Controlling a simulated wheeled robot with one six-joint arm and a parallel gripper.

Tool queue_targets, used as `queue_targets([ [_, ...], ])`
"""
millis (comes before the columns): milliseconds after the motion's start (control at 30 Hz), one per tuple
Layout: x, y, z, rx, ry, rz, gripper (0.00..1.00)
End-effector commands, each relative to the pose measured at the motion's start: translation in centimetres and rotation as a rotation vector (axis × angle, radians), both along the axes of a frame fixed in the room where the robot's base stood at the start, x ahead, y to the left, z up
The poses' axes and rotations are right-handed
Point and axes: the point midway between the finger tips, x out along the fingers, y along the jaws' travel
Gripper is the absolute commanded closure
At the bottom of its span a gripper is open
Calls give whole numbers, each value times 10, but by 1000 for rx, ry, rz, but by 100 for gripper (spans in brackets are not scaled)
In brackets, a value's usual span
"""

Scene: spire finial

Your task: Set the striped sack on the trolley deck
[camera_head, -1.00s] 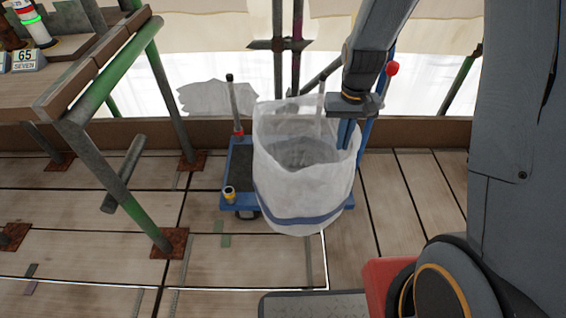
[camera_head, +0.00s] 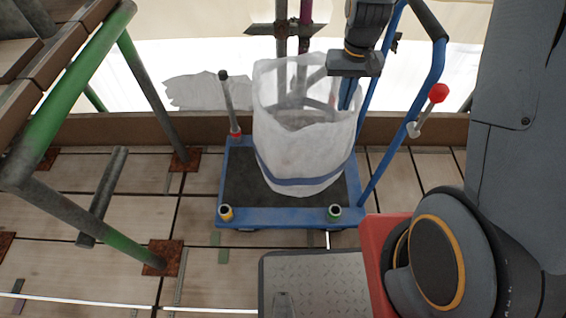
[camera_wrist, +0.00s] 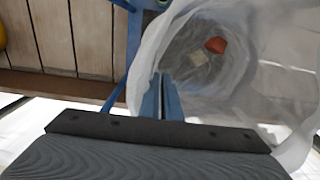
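The striped sack (camera_head: 300,150) is white and open-topped, with one blue band low around it. It is upright over the middle of the trolley deck (camera_head: 237,180), inside the deck's edges; I cannot tell whether its base touches the deck. My gripper (camera_head: 346,95) is at the sack's right rim, its blue fingers shut on the fabric. In the wrist view the fingers (camera_wrist: 161,98) are together at the rim of the sack (camera_wrist: 150,45), with a red piece and a pale piece inside it. The deck under the sack is hidden.
The trolley has a blue handle (camera_head: 385,145) at right, a post (camera_head: 229,105) at back left and short sockets at the front corners. Green-and-grey scaffold tubes (camera_head: 150,85) stand at left. A toe board (camera_head: 110,131) runs behind the trolley. Planks at front left are mostly clear.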

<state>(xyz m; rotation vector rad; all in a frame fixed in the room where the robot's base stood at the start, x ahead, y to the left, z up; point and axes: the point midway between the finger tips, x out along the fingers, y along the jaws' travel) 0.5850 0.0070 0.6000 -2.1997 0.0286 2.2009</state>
Motion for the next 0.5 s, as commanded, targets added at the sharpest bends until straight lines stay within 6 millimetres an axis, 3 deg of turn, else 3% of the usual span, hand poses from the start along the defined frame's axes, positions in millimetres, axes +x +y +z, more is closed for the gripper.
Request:
queue_targets([
  [133,0,-2,-9,0,2,-4,100],
  [300,0,-3,-38,0,3,-5,100],
  [500,0,-1,-60,0,0,-2,100],
])
